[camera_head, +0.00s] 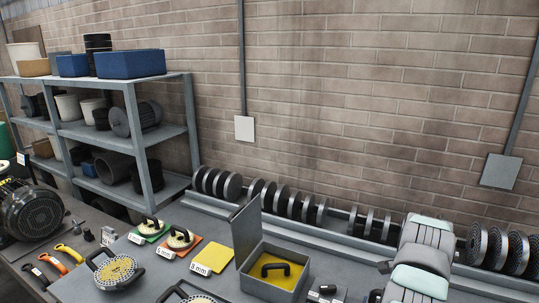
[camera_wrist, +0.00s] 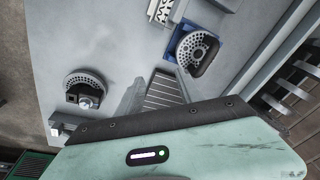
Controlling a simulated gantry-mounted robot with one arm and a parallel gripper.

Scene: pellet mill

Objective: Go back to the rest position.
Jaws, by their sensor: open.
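My gripper (camera_wrist: 160,88) shows in the wrist view, its two grey fingers apart beyond its pale green body. A ribbed grey surface shows between the fingers, and I see nothing held. It hangs above a grey table (camera_wrist: 110,30). A perforated disc on a blue pad (camera_wrist: 197,48) lies beyond the right finger. Another perforated disc (camera_wrist: 84,86) lies to the left, apart from the gripper. In the head view, my pale green and grey arm is at the lower right; the fingertips are not visible there.
An open box (camera_head: 302,265) with a raised lid holds a black-handled item. Handled discs sit on green (camera_head: 150,240) and orange pads; the yellow pad (camera_head: 212,253) is bare. A disc rack (camera_head: 330,215) runs along the wall. Shelving (camera_head: 130,120) stands left, beside a motor (camera_head: 32,212).

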